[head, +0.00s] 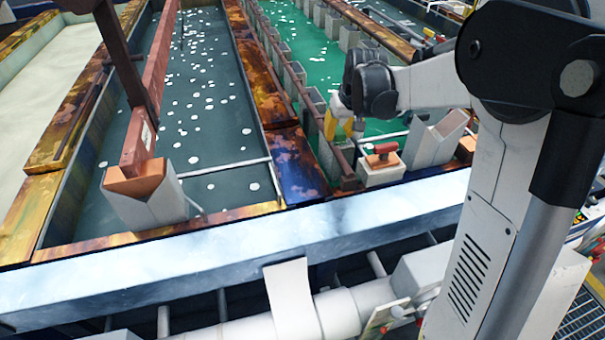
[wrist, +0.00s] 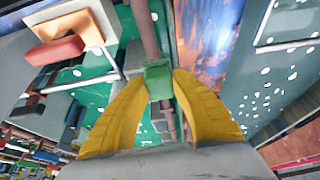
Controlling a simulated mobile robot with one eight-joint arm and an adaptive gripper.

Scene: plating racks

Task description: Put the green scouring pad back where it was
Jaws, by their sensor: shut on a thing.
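My gripper (wrist: 160,88) has yellow fingers closed on the green scouring pad (wrist: 158,79) in the wrist view. The pad is a small green block pinched between the fingertips. Behind it in that view runs a brown rail or pipe. In the head view my gripper (head: 336,122) hangs at the near end of the green tank, beside the row of grey blocks. The pad cannot be made out there. The place where the pad was cannot be told from these frames.
A pale box with a red handle (head: 382,152) stands right of my gripper; the red handle also shows in the wrist view (wrist: 55,50). A dark-water tank (head: 215,120) lies left. A long pale ledge (head: 240,235) runs along the front.

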